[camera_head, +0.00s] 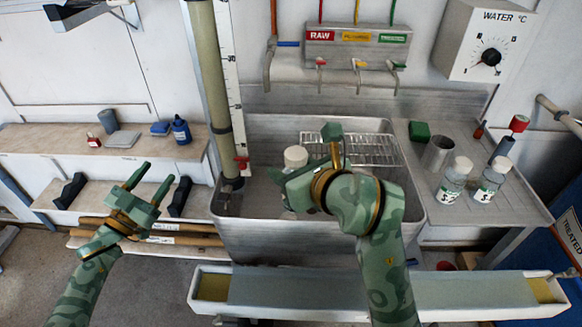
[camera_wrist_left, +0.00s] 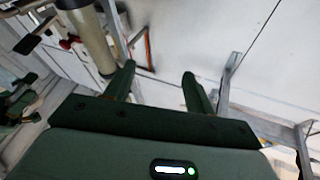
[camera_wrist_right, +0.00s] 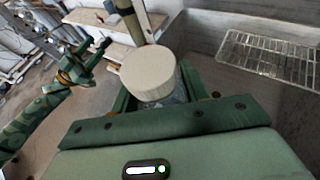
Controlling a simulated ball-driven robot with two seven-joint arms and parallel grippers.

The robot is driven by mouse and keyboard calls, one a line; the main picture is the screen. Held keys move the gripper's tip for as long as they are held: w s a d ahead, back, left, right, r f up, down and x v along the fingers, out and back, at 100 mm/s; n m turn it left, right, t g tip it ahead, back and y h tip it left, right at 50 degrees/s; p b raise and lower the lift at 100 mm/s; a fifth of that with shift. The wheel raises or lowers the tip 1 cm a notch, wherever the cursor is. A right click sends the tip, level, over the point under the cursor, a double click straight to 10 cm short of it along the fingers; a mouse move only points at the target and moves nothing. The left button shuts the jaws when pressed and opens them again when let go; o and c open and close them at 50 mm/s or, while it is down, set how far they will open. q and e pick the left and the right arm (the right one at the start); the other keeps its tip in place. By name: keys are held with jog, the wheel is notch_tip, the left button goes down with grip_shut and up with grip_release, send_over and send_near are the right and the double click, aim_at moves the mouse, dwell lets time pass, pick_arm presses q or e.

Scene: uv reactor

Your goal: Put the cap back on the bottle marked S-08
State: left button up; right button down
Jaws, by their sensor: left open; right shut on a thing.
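My right gripper (camera_head: 302,172) is over the sink and shut on a clear bottle (camera_wrist_right: 180,90) topped by a cream-white cap (camera_head: 295,157). The cap shows large between the fingers in the right wrist view (camera_wrist_right: 148,74) and appears to sit on the bottle; most of the bottle is hidden and I see no label on it. Two more clear bottles, left (camera_head: 452,185) and right (camera_head: 488,184), stand upright with pale caps on the right-hand counter; their labels are too small to read fully. My left gripper (camera_head: 150,183) is open and empty in front of the left shelves.
The metal sink (camera_head: 405,185) holds a wire rack (camera_head: 370,150). A metal cup (camera_head: 437,153), green block (camera_head: 419,131) and red-topped item (camera_head: 518,123) are on the right counter. A vertical tube (camera_head: 207,80) stands left of the sink. A long trough (camera_head: 370,290) runs in front.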

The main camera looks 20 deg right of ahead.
pick_arm(q)
jog(key=d+r+m+g+h, duration=0.2)
jog(key=r+m+g+h, duration=0.25)
jog(key=r, duration=0.65)
jog(key=d+r+m+g+h, duration=0.3)
jog(key=r+m+g, duration=0.25)
jog(key=r, duration=0.45)
jog(key=s+d+r+m+g+y, duration=0.1)
jog(key=s+d+r+m+g, duration=0.4)
jog(key=d+r+m+g, duration=0.3)
jog(key=s+d+m+g+y, duration=0.35)
jog(key=s+d+y, duration=0.75)
jog(key=d, duration=0.5)
jog(key=f+t+y, duration=0.1)
jog(key=y, duration=0.2)
jog(key=s+f+n+t+y, duration=0.1)
jog(key=f+t+y, duration=0.1)
jog(key=y, duration=0.1)
jog(key=s+f+t+y, duration=0.1)
jog(key=t+y, duration=0.1)
jog(key=y, duration=0.1)
jog(key=shift+s+d+f+n, duration=0.1)
jog(key=shift+d+f+n, duration=0.15)
jog(key=shift+d+n, duration=0.1)
jog(key=shift+w+a+t+y, duration=0.35)
jog(key=shift+a, duration=0.05)
